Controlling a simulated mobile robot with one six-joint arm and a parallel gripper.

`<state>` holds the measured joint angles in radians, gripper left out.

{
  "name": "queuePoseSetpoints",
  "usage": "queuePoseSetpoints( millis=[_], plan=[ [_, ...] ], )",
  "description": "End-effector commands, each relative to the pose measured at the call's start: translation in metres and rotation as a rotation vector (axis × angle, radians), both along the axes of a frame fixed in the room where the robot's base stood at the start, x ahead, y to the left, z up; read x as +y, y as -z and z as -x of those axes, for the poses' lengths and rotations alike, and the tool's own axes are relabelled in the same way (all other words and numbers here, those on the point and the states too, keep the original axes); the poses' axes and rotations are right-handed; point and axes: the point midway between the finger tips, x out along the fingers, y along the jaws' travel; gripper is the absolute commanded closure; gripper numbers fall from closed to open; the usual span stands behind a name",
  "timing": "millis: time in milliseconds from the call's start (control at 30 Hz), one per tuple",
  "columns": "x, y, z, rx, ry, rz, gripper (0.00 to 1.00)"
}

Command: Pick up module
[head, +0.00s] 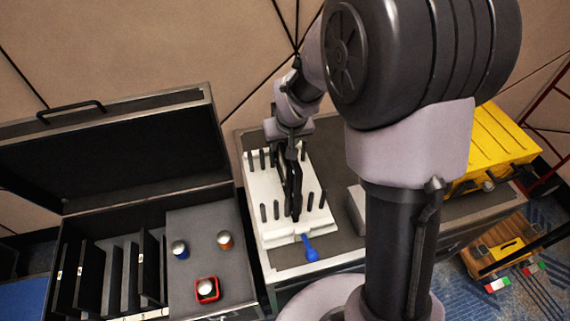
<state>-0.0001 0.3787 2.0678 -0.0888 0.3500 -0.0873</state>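Several dark upright panels (110,278) with small white labels stand in slots in the open case at the left; they look like modules. A white rack (275,238) with several black pegs sits on the grey table in the middle. My gripper (293,205) reaches down over this rack among the pegs, its dark fingers pointing toward the front. The fingers look close together, but whether they are open, shut or holding something cannot be made out. My arm hides part of the table to the right of the rack.
A blue-handled tool (308,248) lies at the rack's front edge. The open case (120,150) has its lid raised; a grey tray (187,226) in it holds several small round items. A yellow toolbox (500,140) and a wooden crate (485,251) stand at the right.

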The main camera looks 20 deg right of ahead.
Motion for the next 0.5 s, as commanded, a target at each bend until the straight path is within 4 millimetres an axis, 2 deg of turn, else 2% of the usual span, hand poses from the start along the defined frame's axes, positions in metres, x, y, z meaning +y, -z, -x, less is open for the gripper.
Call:
queuePoseSetpoints(
  millis=[400,433,500],
  plan=[
    [0.0,0.0025,0.0,0.0,0.0,0.0,0.6],
    [0.0,0.0024,0.0,0.0,0.0,0.0,0.62],
    [0.0,0.0024,0.0,0.0,0.0,0.0,0.76]
  ],
)
